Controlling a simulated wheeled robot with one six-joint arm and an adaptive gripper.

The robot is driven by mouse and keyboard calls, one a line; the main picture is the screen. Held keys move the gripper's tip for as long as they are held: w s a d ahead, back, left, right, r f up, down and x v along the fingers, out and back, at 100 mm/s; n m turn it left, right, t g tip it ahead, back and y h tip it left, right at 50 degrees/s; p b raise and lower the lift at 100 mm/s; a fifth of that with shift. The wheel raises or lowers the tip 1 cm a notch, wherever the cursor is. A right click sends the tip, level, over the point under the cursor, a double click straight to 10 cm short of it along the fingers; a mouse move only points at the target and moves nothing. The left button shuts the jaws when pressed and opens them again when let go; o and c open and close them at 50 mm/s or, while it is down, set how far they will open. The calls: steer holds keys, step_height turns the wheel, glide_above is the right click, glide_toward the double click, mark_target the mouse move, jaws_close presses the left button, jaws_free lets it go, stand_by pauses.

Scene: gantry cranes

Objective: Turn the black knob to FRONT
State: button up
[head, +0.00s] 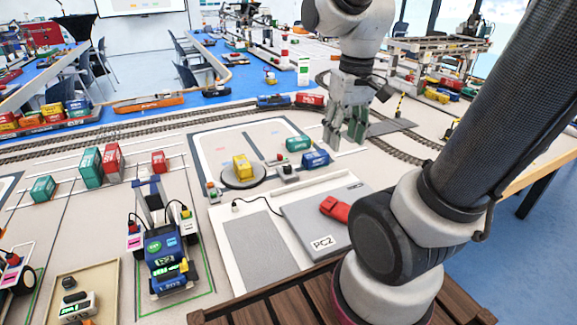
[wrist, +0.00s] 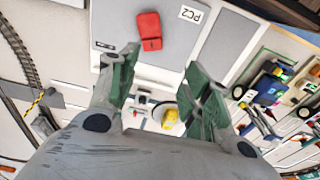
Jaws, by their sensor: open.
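A small black knob (head: 288,168) sits on a pale block between the yellow container and the blue container in the head view. Its markings are too small to read. In the wrist view a small dark and white device (wrist: 142,101) shows between the fingers, but I cannot tell its details. Another black knob (head: 69,283) sits in a tan tray at the lower left of the head view. My gripper (head: 344,136) is open and empty, pointing down above the mat, right of and behind the first knob. Its two fingers also show in the wrist view (wrist: 162,65), spread apart.
A yellow container (head: 242,167) stands on a round turntable (head: 243,182). Green (head: 298,143) and blue (head: 316,159) containers lie near my gripper. A grey PC2 panel (head: 310,222) carries a red object (head: 335,208). Rail tracks (head: 160,121) run behind. A blue vehicle (head: 164,255) stands front left.

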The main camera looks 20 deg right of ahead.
steer(key=w+f+n+g, duration=0.2)
steer(key=w+f+n, duration=0.1)
steer(key=w+f, duration=0.65)
steer(key=n+t, duration=0.1)
steer(key=n, duration=1.1)
glide_above(289, 166)
steer(key=f, duration=0.8)
steer(key=shift+s+f, duration=0.25)
steer(key=shift+w+n, duration=0.3)
steer(key=shift+n, duration=0.9)
steer(key=shift+f+n, duration=0.1)
steer(key=shift+n, duration=0.2)
step_height(289, 166, down, 8)
steer(key=shift+r, duration=0.25)
steer(key=c, duration=1)
